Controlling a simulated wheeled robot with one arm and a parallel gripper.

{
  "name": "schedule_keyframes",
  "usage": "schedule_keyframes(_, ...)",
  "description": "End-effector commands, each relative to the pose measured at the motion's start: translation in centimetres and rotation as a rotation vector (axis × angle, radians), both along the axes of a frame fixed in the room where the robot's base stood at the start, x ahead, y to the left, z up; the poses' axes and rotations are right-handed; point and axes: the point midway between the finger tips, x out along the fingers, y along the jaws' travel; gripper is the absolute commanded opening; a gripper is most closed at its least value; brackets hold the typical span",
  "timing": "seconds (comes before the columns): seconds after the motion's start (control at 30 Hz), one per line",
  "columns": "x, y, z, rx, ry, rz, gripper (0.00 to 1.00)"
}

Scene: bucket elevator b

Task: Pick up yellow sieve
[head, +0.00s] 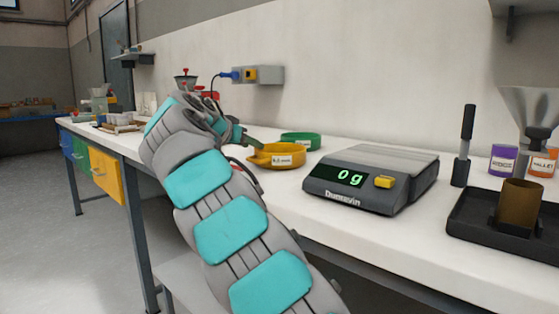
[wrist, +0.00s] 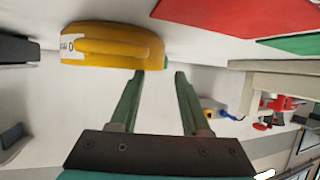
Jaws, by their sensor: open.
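The yellow sieve (head: 278,155) is a shallow round ring with a white label, lying on the white bench left of the scale. In the wrist view the yellow sieve (wrist: 112,46) is at the top, left of centre, with its label at its left end. My gripper (wrist: 160,73) is open, and nothing is between its two green fingers. The left fingertip appears close to the sieve's right part; I cannot tell whether they touch. In the head view my arm hides most of the gripper.
A green sieve (head: 301,140) lies just behind the yellow one. A grey scale (head: 371,178) reading 0 g stands to the right. Further right is a black tray (head: 470,222) with a brown cup (head: 519,205). A wall socket box (head: 258,75) with a blue plug is behind.

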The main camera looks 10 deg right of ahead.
Motion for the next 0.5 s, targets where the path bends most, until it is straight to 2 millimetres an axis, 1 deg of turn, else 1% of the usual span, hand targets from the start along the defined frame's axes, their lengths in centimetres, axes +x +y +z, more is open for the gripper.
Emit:
schedule_keyframes(0.17,0.8,-0.6,-0.4,0.0,0.0,0.001,0.47)
schedule_keyframes(0.4,3.1,-2.7,-1.9,0.002,0.004,-0.002,0.47)
schedule_keyframes(0.5,3.8,-3.2,-2.2,0.002,0.001,0.0,0.47)
